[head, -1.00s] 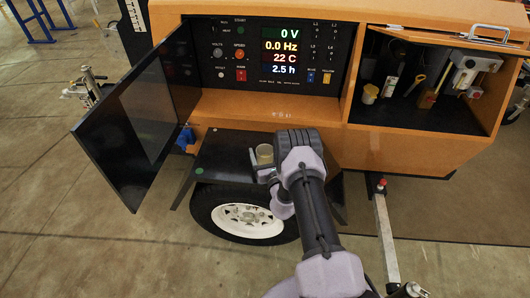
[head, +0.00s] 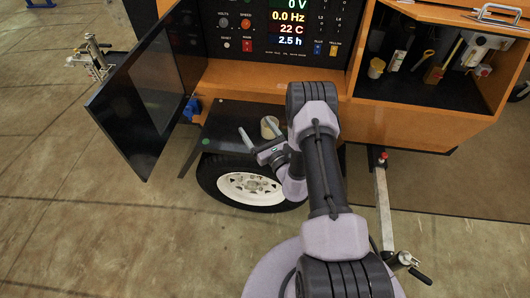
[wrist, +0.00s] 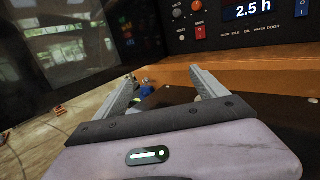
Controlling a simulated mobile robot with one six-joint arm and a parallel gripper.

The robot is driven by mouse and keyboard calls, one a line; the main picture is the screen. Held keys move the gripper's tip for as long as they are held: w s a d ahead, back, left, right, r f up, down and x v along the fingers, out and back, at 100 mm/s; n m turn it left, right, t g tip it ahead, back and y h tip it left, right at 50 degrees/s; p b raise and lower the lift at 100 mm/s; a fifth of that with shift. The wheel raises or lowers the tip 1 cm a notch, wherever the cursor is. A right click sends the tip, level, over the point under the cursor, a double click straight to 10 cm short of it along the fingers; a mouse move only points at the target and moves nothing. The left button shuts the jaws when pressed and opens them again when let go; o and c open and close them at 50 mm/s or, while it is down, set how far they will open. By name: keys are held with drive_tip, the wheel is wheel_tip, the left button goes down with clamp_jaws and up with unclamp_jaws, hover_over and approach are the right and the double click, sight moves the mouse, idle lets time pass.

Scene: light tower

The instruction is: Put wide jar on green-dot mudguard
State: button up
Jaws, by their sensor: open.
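A pale, wide, round jar (head: 269,127) stands upright on the right part of the black mudguard (head: 228,119), above the wheel. A green dot (head: 205,141) marks the mudguard's left front corner. My gripper (head: 256,131) is open just above the mudguard, its right finger beside or in front of the jar; I cannot tell whether they touch. In the wrist view my gripper (wrist: 163,78) has its fingers spread with the dark mudguard (wrist: 172,97) between them. A small pale patch by the right finger may be the jar.
The open black door (head: 137,105) hangs left of the mudguard. A blue item (head: 192,109) sits at its back left, under the control panel (head: 285,30). The open compartment (head: 430,92) at right holds a yellowish container (head: 376,68) and tools.

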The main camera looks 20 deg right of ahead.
drive_tip(key=w+a+r+n+g+y, duration=0.1)
drive_tip(key=w+a+r+n+y, duration=0.1)
drive_tip(key=a+r+n+y, duration=0.55)
drive_tip(key=s+a+r+n+g+y, duration=0.4)
drive_tip(key=s+a+r+n+g, duration=0.15)
drive_tip(key=a+r, duration=0.3)
drive_tip(key=s+a+r+n+g+y, duration=0.35)
drive_tip(key=s+a+r+g, duration=0.2)
drive_tip(key=a+r, duration=0.35)
drive_tip(key=s+a+r+n+g+h, duration=0.25)
drive_tip(key=s+n+g+h, duration=0.3)
drive_tip(key=s+n, duration=0.6)
drive_tip(key=s+d+r+n+t+h, duration=0.2)
drive_tip(key=s+d+t+h, duration=0.2)
drive_tip(key=s+d+h, duration=0.5)
drive_tip(key=s+d, duration=0.1)
drive_tip(key=d, duration=0.2)
drive_tip(key=shift+s+d+r+n, duration=0.3)
drive_tip(key=shift+s+d+n, duration=0.05)
drive_tip(key=shift+s+n, duration=0.05)
